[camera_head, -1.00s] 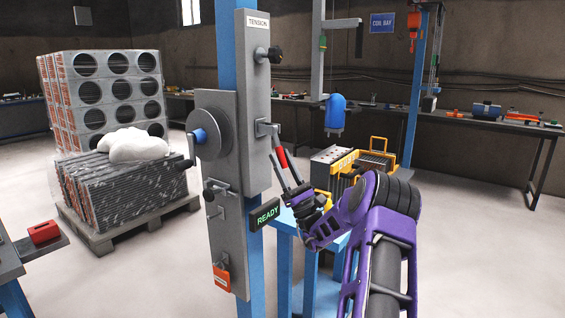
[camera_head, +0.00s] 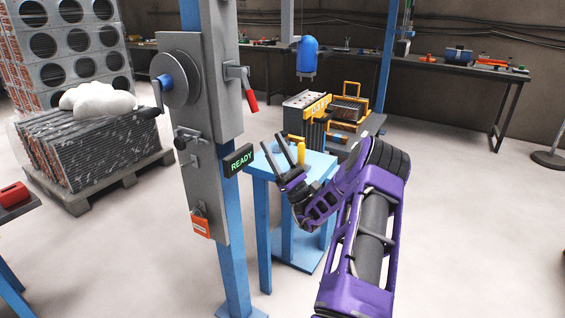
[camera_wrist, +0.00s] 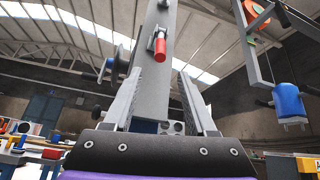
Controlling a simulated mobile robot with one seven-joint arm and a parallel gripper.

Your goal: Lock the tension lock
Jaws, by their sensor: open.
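A lever with a red grip (camera_head: 251,100) sits on the right side of the grey panel (camera_head: 219,75) on the blue post, its grip slanting downward. In the wrist view the red grip (camera_wrist: 161,52) hangs above and beyond my fingers. My gripper (camera_head: 270,141) is open and empty, below and slightly right of the lever, apart from it. Its spread fingers also show in the wrist view (camera_wrist: 160,74). The panel also carries a crank wheel (camera_head: 182,82), a small latch with a dark knob (camera_head: 181,142) and an orange padlock-like piece (camera_head: 201,224). I cannot tell which piece is the tension lock.
A green-lit READY sign (camera_head: 240,160) juts from the post, left of my gripper. A blue stand (camera_head: 262,172) with a yellow object (camera_head: 301,152) is behind my gripper. A blue canister (camera_head: 307,58) hangs above. Pallet goods (camera_head: 90,140) stand left. Open floor lies right.

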